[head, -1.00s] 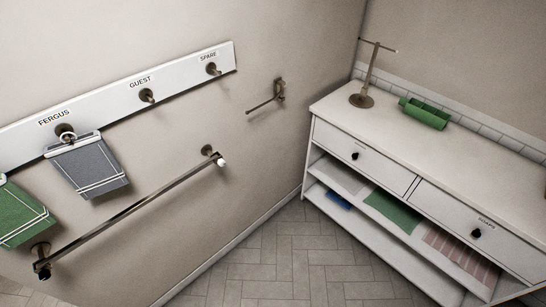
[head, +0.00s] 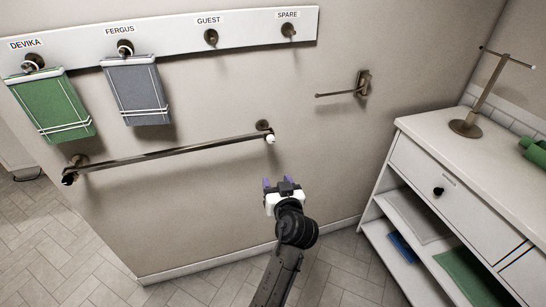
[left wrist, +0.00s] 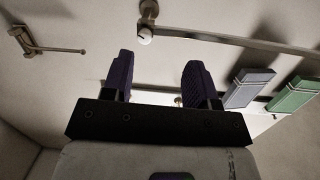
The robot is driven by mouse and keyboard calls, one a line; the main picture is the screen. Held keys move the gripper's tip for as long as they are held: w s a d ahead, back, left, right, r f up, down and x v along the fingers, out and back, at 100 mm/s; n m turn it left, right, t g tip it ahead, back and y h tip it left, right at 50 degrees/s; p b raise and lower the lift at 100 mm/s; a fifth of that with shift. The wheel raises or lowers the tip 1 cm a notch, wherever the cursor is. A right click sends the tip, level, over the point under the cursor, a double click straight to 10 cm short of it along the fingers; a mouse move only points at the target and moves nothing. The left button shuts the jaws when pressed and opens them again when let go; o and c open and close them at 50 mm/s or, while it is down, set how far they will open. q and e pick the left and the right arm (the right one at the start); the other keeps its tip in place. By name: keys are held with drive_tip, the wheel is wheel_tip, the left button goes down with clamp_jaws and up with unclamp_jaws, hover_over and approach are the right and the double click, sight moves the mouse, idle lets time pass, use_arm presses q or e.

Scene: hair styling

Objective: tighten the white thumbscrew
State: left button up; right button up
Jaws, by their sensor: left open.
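The white thumbscrew (head: 270,139) is at the right end of the long towel bar (head: 175,153) on the wall. It also shows in the left wrist view (left wrist: 145,37), near the bar's bracket. My left gripper (head: 281,184) has purple fingers and is below the thumbscrew in the head view, apart from it. Its two fingers stand apart in the left wrist view (left wrist: 157,72), with nothing between them. How tight the thumbscrew is cannot be seen. My right gripper is not in view.
A green towel (head: 52,104) and a grey towel (head: 137,91) hang from the labelled hook board (head: 165,33) above the bar. A white dresser (head: 425,150) stands at the right.

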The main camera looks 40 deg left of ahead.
sight(272, 141)
use_arm(q)
drive_tip(key=shift+n+y, duration=0.4)
drive_tip(key=shift+y, duration=0.4)
drive_tip(key=w+a+r, duration=0.1)
drive_tip(key=w+a, duration=0.2)
drive_tip(key=w+a+r, duration=0.1)
drive_tip(key=w+a, duration=0.2)
drive_tip(key=w+a+r+p, duration=0.1)
drive_tip(key=w+a, duration=0.1)
drive_tip(key=w, duration=0.1)
drive_tip(key=shift+w+a+r, duration=0.15)
drive_tip(key=shift+w+a, duration=0.2)
drive_tip(key=shift+a, duration=0.05)
drive_tip(key=shift+x, duration=1)
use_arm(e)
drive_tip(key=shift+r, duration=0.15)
use_arm(q)
drive_tip(key=shift+c, duration=0.2)
drive_tip(key=c, duration=0.9)
drive_tip(key=shift+o, duration=0.2)
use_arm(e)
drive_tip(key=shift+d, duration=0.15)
